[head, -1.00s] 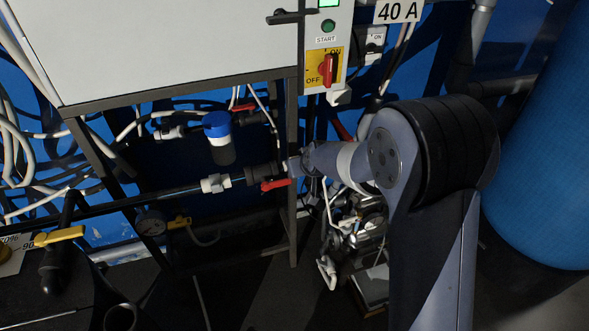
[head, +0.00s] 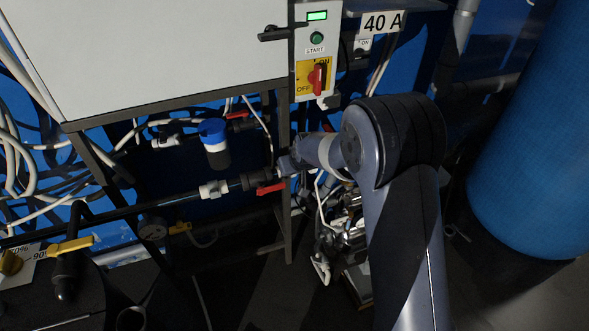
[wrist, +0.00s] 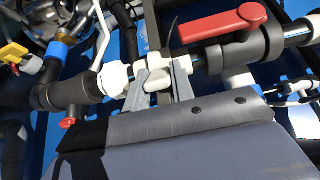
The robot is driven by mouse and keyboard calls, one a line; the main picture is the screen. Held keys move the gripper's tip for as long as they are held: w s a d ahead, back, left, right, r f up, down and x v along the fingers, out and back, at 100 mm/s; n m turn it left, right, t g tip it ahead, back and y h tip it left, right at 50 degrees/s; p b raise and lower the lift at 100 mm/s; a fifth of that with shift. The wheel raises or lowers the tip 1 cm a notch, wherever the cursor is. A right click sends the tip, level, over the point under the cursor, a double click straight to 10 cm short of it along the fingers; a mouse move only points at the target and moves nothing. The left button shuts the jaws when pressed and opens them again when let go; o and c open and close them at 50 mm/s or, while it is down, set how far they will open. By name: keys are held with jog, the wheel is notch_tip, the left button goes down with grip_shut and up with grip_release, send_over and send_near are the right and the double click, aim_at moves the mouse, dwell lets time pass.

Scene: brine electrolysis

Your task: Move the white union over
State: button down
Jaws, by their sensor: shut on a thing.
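In the wrist view, my gripper (wrist: 161,80) has its two grey fingers closed around a white union (wrist: 154,68) on a dark pipe line. One finger is on each side of its lower part. The union sits between a black valve with a red handle (wrist: 222,23) on the right and another white fitting (wrist: 113,79) on the left. In the head view, a white fitting (head: 213,189) shows on the pipe, left of a red-handled valve (head: 270,188). My arm hides my gripper there, and I cannot tell whether that fitting is the held one.
A grey-white cabinet (head: 180,50) overhangs the pipes. A blue-capped cylinder (head: 214,143) stands behind the pipe. A yellow-handled valve (head: 70,245) is at lower left, and a large blue tank (head: 530,150) at right. White hoses crowd the left side.

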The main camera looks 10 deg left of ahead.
jog(key=c, duration=1.2)
grip_release()
jog(key=b+v, duration=0.1)
jog(key=v, duration=0.9)
jog(key=shift+s+r+b, duration=0.15)
jog(key=shift+r+b, duration=0.2)
jog(key=shift+p+x, duration=0.8)
jog(key=shift+x, duration=4.6)
